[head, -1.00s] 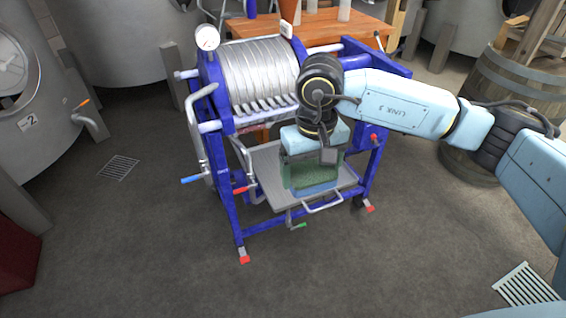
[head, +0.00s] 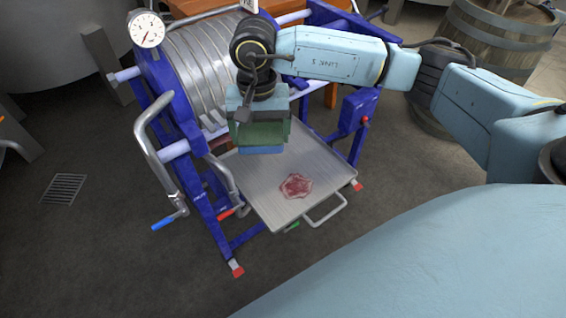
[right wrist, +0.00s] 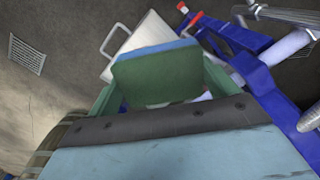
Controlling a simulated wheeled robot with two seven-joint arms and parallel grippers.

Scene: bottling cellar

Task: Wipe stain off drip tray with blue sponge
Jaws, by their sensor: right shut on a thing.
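The drip tray (head: 262,196), a flat grey metal tray with a front handle, sits low in the blue filter press frame. A dark red, irregular stain (head: 296,186) lies on its front part, uncovered. My right gripper (head: 261,137) is over the tray's back left part, behind the stain. It is shut on the blue sponge (head: 262,150), whose blue underside shows below the green. In the right wrist view the sponge (right wrist: 156,51) shows as a blue strip along a green face between the fingers. I cannot tell whether it touches the tray. My left gripper is not in view.
The filter press (head: 190,75) with silver plates stands behind the tray. A pipe with a blue-handled valve (head: 163,140) is left of the tray. A wooden barrel (head: 497,38) stands back right. A floor drain (head: 64,188) lies in open floor at left.

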